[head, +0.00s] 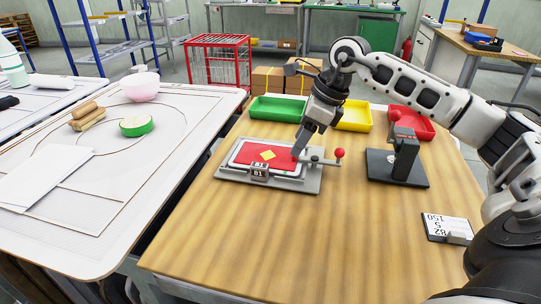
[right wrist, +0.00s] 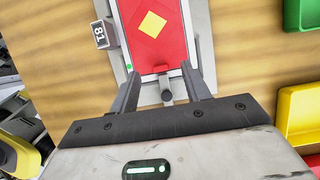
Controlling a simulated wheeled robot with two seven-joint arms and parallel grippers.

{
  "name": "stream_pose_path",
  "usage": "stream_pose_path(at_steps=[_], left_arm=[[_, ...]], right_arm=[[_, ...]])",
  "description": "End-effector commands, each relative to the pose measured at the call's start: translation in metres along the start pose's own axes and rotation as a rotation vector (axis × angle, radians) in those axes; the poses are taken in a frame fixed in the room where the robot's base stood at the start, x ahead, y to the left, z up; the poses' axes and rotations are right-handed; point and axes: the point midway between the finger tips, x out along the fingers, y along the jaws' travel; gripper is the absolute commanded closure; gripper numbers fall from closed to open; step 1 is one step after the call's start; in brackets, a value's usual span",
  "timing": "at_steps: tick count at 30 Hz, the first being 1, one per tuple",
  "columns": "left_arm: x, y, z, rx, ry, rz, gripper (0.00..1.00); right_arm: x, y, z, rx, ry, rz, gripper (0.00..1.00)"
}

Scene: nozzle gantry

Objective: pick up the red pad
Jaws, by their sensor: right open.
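The red pad (head: 258,157) with a yellow diamond on top lies flat in a grey fixture (head: 228,176) on the wooden table. In the right wrist view the red pad (right wrist: 172,45) shows ahead of the fingers, with the yellow diamond towards the top. My right gripper (head: 299,152) is over the right end of the fixture, pointing down. In its wrist view the right gripper (right wrist: 160,82) is open, its two fingers apart on either side of the fixture's near end, with nothing held. I cannot tell whether the fingertips touch the fixture. My left gripper is not in view.
Green (head: 277,109), yellow (head: 355,116) and red trays (head: 418,126) stand behind. A dark stand (head: 382,167) is right.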

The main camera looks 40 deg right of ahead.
Motion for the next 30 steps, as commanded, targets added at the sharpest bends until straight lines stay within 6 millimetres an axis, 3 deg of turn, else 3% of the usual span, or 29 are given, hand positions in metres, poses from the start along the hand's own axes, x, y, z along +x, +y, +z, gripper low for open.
stream_pose_path(at_steps=[6,14,19,30], left_arm=[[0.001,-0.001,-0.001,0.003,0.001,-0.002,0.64],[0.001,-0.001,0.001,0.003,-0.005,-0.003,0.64],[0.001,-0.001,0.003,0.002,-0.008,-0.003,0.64],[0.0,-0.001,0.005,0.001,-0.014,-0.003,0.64]], right_arm=[[0.026,0.002,-0.001,0.0,0.001,0.001,0.53],[0.028,0.001,-0.001,0.001,0.0,-0.001,0.53],[0.028,0.001,-0.001,0.001,0.0,-0.001,0.99],[0.025,0.001,0.001,0.001,-0.001,-0.002,0.99]])
